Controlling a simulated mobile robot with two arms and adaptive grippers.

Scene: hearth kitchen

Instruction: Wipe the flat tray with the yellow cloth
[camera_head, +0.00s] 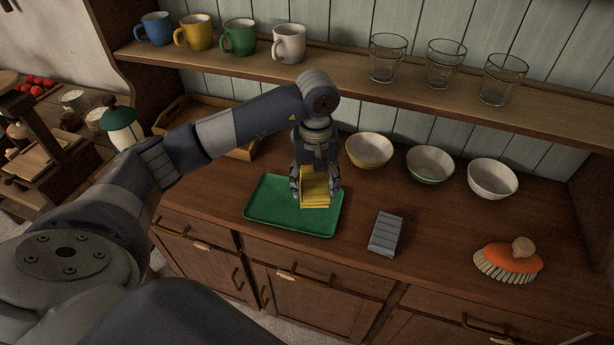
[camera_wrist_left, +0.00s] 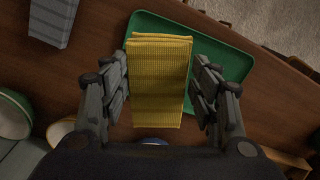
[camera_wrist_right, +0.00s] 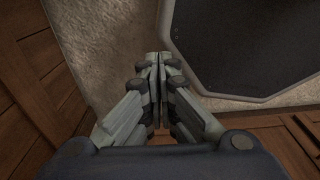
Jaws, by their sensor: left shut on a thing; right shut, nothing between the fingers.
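The flat green tray (camera_head: 270,205) lies on the wooden counter, and it also shows in the left wrist view (camera_wrist_left: 225,62). The folded yellow cloth (camera_head: 314,190) is over the right part of the tray; it also shows in the left wrist view (camera_wrist_left: 158,85). My left gripper (camera_head: 315,182) points down over the tray and is shut on the cloth, with a finger on each side of it (camera_wrist_left: 160,95). I cannot tell whether the cloth touches the tray. My right gripper (camera_wrist_right: 158,58) is shut and empty in the right wrist view, away from the tray.
A yellow bowl (camera_head: 369,150), a green bowl (camera_head: 430,165) and a white bowl (camera_head: 492,178) stand behind. Mugs and glasses stand on the shelf (camera_head: 345,76) above. Counter between block and brush is clear.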

